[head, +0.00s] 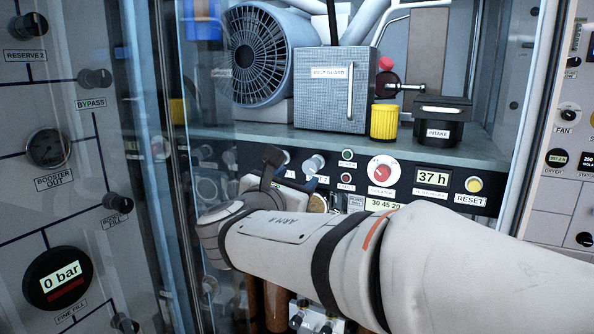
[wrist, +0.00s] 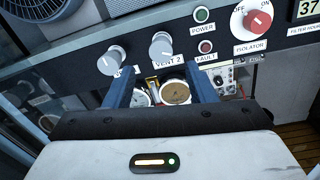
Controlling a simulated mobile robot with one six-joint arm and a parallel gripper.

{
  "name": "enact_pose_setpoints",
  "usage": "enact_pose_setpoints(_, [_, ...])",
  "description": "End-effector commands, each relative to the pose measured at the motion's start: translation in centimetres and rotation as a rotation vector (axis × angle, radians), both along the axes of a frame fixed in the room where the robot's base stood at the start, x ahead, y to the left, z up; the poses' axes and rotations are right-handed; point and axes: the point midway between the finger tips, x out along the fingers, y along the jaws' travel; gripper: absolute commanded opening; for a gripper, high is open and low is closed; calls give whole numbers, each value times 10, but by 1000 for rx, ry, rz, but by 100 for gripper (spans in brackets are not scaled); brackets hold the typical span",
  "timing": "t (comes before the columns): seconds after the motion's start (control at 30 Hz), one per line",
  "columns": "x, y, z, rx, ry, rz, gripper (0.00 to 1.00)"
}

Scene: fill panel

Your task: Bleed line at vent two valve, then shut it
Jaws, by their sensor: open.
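The vent two valve is a grey knob (wrist: 161,46) on the dark panel strip, with a VENT 2 label (wrist: 168,62) under it. In the head view its knob (head: 313,163) shows just above my gripper. My gripper (wrist: 159,70) is open, its two blue fingers apart and nothing between them but the view of gauges beyond. The fingertips are just below the knob in the wrist view; whether they touch it I cannot tell. In the head view my gripper (head: 288,176) is partly hidden by my own arm. The knob's setting is unclear.
Another grey knob (wrist: 115,58) sits close on the left, its label partly covered by a finger. POWER (wrist: 202,15) and FAULT (wrist: 205,46) lamps and the red ISOLATOR knob (wrist: 257,22) lie to the right. Two gauges (wrist: 175,92) sit below. The booster out gauge (head: 48,148) is far left.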

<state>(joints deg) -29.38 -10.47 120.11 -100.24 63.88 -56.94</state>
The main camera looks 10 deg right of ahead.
Motion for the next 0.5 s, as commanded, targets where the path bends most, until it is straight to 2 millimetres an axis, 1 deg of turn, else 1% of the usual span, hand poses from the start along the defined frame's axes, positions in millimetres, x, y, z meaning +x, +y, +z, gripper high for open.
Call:
enact_pose_setpoints(0.3, [41, -29, 1, 1, 2, -7, 51])
enact_pose_setpoints(0.4, [51, -35, 1, 2, 1, -6, 51])
enact_pose_setpoints(0.5, [57, -39, 0, 3, 1, -5, 51])
